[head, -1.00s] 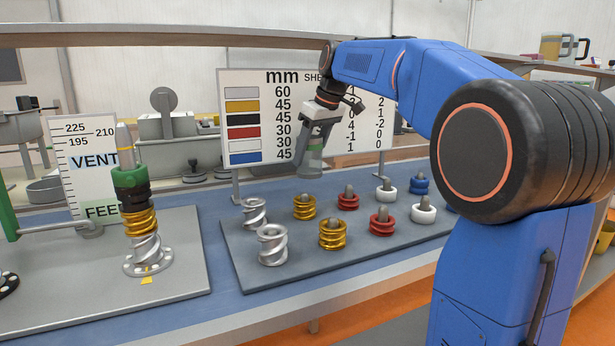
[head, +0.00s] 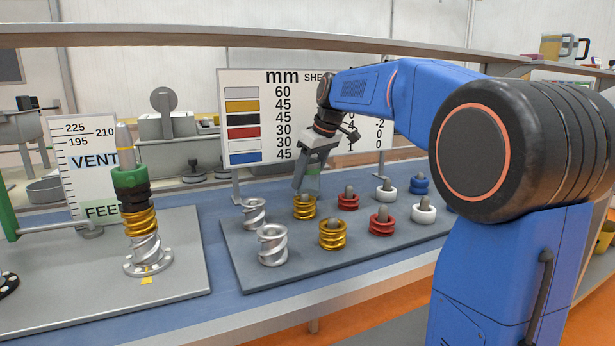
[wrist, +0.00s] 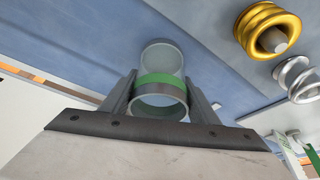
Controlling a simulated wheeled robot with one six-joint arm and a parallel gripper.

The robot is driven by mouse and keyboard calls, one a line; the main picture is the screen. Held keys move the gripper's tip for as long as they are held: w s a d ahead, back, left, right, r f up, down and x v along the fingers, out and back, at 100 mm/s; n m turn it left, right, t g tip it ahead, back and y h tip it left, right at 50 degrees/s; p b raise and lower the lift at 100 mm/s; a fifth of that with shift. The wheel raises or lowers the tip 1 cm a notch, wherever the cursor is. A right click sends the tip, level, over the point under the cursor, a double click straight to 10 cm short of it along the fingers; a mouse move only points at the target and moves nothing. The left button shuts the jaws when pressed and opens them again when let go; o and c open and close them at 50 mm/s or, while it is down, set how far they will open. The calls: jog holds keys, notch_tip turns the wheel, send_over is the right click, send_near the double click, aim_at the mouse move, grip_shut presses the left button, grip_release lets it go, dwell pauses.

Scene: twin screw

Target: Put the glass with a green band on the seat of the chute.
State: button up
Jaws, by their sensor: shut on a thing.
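The clear glass with a green band (wrist: 161,80) is between the two fingers of my gripper (wrist: 160,98) in the wrist view, with its open rim toward the camera. In the head view my gripper (head: 307,178) points down, and the glass (head: 313,182) shows as a small greenish shape at its fingers. It appears just behind the rear gold screw piece (head: 304,208); the wrist view shows blue bench under it. I cannot make out a chute or its seat in either view.
A grey tray (head: 243,272) holds silver, gold, red, white and blue pieces. A grey board (head: 190,290) at left carries a tall stacked screw (head: 145,245). A colour chart (head: 250,78) stands behind the tray. A shelf edge (head: 200,36) runs across above.

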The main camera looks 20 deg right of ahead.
jog(key=o, duration=0.9)
jog(key=shift+f, duration=0.1)
jog(key=o, duration=0.4)
